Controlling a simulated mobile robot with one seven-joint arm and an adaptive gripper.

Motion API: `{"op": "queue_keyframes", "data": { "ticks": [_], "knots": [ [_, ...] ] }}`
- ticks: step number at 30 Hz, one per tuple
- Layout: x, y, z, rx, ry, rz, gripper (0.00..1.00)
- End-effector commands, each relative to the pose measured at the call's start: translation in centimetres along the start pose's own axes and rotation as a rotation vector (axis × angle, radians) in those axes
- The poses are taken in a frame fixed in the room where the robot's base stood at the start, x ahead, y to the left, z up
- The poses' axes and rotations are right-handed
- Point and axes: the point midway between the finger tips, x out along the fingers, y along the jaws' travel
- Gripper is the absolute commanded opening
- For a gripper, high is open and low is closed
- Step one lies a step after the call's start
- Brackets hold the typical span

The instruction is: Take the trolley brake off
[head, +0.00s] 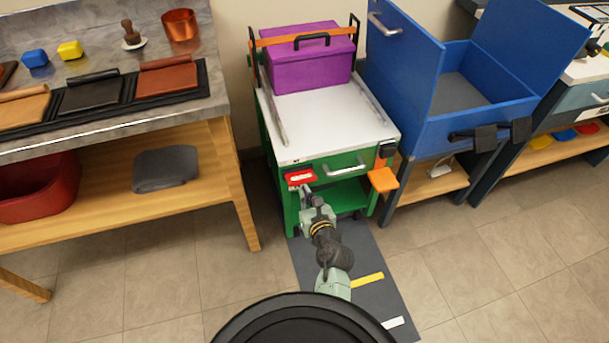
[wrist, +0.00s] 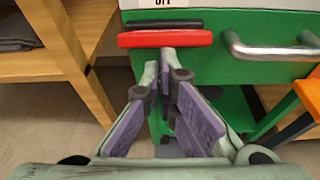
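The trolley (head: 335,115) is a green cart with a pale top. A red bar (wrist: 165,39), which looks like its brake lever, lies level across the left of its front, with a dark bar (wrist: 163,25) just above. It also shows red in the head view (head: 300,183). A white label with partly cut-off black letters sits above it in the wrist view. My gripper (wrist: 160,62) points at the bar from in front, fingers close together with nothing seen between them. The fingertips appear just below the bar's middle; I cannot tell if they touch.
A metal drawer handle (wrist: 270,45) is right of the bar, and an orange bracket (head: 383,179) sticks out at the trolley's right. A purple box (head: 310,68) stands on top. A wooden bench (head: 232,185) is left, a blue open cabinet (head: 405,75) right. A dark mat (head: 345,245) lies in front.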

Motion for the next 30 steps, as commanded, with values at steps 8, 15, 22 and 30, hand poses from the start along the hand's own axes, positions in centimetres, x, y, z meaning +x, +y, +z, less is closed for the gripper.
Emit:
{"op": "queue_keyframes", "data": {
  "ticks": [8, 15, 22, 30],
  "knots": [
    [-1.8, 0.1, 9.8, -0.030, -0.118, -0.015, 0.00],
    [-1.7, 0.2, 9.2, -0.031, -0.105, -0.013, 0.00],
    [-1.7, 0.3, 9.0, -0.033, -0.101, -0.011, 0.00],
    [-0.9, 3.3, 12.7, 0.041, -0.196, 0.063, 0.00]
  ]
}}
